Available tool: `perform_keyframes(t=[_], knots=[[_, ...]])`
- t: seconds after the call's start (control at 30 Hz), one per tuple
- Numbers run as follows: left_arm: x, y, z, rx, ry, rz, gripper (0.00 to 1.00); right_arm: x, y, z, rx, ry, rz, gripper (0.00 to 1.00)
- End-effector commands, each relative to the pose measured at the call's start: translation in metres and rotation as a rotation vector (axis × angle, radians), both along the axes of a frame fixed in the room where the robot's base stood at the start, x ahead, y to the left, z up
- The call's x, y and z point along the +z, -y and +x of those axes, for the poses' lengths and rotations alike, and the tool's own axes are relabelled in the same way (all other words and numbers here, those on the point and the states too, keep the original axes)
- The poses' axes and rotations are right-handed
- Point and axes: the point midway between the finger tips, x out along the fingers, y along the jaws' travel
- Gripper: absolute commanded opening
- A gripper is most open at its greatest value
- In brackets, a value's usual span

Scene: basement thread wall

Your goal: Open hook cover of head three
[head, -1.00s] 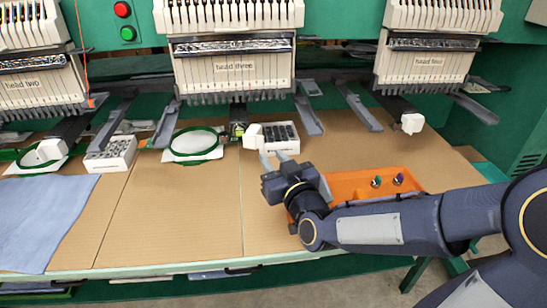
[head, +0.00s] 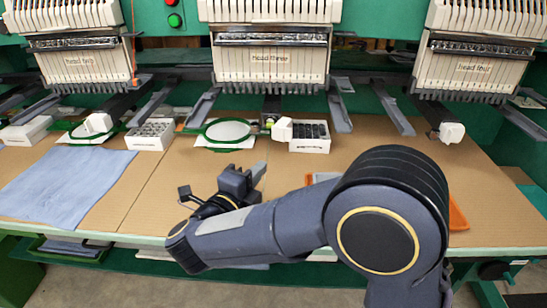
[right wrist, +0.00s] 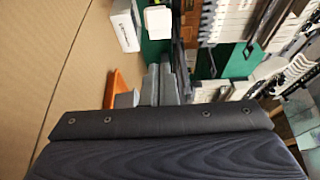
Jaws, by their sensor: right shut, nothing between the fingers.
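Head three (head: 270,57) is the middle stitching head, with its narrow dark arm (head: 271,105) below. Its white hook cover (head: 283,129) sits to the right of the arm's end, swung aside, and a yellow-green part (head: 268,122) shows at the end. My right gripper (head: 259,173) is shut and empty, in front of and below the cover, apart from it, over the tan table. Its fingers (right wrist: 160,85) also show in the right wrist view, with nothing between them. My left gripper is not in view.
A white box with dark compartments (head: 310,145) stands just right of the cover. A green hoop (head: 228,131) lies left of it. An orange tray (head: 458,217) is partly hidden behind my right arm. Blue cloth (head: 62,185) lies left.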

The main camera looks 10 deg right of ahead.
Motion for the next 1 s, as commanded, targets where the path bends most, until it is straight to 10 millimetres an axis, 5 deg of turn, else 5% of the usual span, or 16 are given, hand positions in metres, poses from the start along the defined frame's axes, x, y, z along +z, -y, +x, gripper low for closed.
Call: perform_keyframes(t=[0.6,1.0], knots=[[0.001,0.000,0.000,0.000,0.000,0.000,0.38,0.001,0.076,0.090,-0.002,-0.001,-0.004,0.00],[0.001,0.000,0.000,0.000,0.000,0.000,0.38,0.000,0.085,0.101,0.002,-0.003,-0.004,0.00]])
